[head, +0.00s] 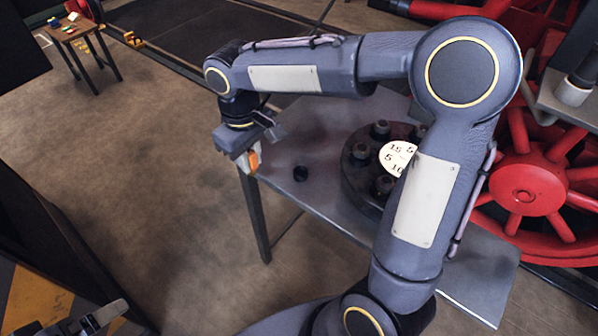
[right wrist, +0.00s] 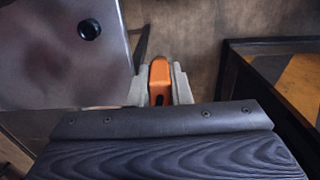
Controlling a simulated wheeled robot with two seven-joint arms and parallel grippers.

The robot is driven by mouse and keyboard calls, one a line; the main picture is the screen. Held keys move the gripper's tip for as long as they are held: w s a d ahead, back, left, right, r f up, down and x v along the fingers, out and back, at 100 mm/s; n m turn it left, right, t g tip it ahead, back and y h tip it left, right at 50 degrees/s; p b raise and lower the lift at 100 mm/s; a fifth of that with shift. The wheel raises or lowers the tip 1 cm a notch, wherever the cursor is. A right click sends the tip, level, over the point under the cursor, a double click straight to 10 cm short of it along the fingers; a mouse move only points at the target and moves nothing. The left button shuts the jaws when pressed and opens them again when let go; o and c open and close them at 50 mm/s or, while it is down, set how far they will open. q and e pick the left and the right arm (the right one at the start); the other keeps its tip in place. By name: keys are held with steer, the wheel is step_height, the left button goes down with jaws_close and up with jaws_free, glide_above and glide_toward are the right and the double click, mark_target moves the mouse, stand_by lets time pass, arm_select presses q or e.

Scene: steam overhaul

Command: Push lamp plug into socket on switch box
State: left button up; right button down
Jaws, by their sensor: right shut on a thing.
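My right gripper (head: 250,160) is shut on an orange plug (head: 254,159), held in the air just off the left corner of the metal table. In the right wrist view the orange plug (right wrist: 159,82) sits between the two pale fingers of the gripper (right wrist: 160,92), which touch its sides. The far end of the plug is hard to make out. Part of my left gripper (head: 98,318) shows at the bottom left edge, and its jaws are not clear. I cannot make out the switch box or its socket in either view.
The metal table (head: 335,200) bears a dark round flange with bolts (head: 360,170) and a small black knob (head: 300,173). Red spoked wheels (head: 525,190) stand at the right. A dark-framed area with yellow and black stripes (head: 35,300) lies at the lower left. Open floor (head: 130,180) lies between.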

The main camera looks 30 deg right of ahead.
steer(key=w+d+f, duration=0.1)
steer(key=d+f, duration=0.1)
steer(key=d, duration=0.2)
steer(key=w+d+f+p, duration=0.1)
steer(key=d+f, duration=0.2)
steer(key=d, duration=0.1)
steer(key=w+d+f+p, duration=0.1)
steer(key=d+f, duration=0.2)
steer(key=d, duration=0.1)
steer(key=shift+d+f, duration=0.6)
steer(key=shift+f, duration=0.1)
steer(key=shift+d+f, duration=0.15)
steer(key=shift+f, duration=0.45)
steer(key=shift+d+f, duration=0.15)
steer(key=shift+f, duration=0.4)
steer(key=shift+w+f, duration=0.1)
steer(key=shift+f, duration=0.45)
steer(key=c, duration=1.3)
jaws_free()
steer(key=shift+c, duration=0.2)
